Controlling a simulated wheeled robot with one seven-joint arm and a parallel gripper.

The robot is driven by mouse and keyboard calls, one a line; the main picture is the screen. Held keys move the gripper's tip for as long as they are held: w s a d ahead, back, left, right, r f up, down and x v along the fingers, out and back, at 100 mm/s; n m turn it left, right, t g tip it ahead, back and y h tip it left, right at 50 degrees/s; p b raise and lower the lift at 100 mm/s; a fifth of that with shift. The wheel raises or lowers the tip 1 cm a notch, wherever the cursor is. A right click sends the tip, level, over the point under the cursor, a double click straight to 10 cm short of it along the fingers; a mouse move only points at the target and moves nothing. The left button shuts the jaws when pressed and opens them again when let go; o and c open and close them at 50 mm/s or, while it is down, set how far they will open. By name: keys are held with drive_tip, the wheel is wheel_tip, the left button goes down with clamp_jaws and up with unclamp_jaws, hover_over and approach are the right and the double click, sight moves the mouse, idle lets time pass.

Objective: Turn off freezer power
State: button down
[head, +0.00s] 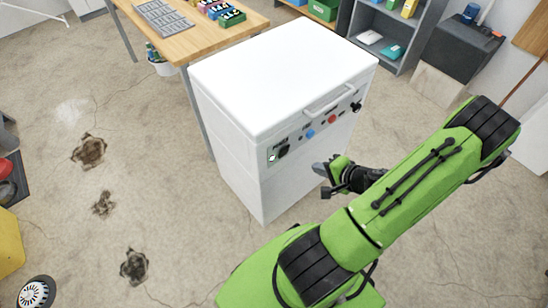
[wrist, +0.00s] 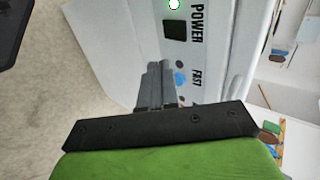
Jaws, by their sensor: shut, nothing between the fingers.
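The freezer (head: 285,70) is a white box with a closed lid and a control strip on its upper front. The black power switch (head: 283,150) sits at the strip's left end beside a small green-rimmed light (head: 272,158). In the wrist view the switch (wrist: 175,30) is a dark square next to the word POWER, with the light (wrist: 173,4) beyond it. My gripper (head: 320,169) is shut and empty in front of the freezer, below the strip in the head view. In the wrist view its fingertips (wrist: 154,66) point toward the panel; contact cannot be told.
The strip also has a blue button (head: 310,134), a red button (head: 332,119) and a black knob (head: 356,107). A lid handle (head: 335,98) juts out above them. A wooden table (head: 170,47) stands behind left, and grey shelves (head: 398,50) behind right.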

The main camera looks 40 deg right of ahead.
drive_tip(key=shift+s+d+f, duration=0.1)
drive_tip(key=shift+d+f, duration=0.05)
drive_tip(key=b, duration=0.3)
approach(286, 151)
drive_tip(key=x, duration=0.3)
drive_tip(key=f+x, duration=0.1)
drive_tip(key=x, duration=0.1)
drive_tip(key=shift+s+f, duration=0.1)
drive_tip(key=shift+s, duration=0.05)
drive_tip(key=shift+w, duration=0.45)
drive_tip(key=shift+r, duration=0.2)
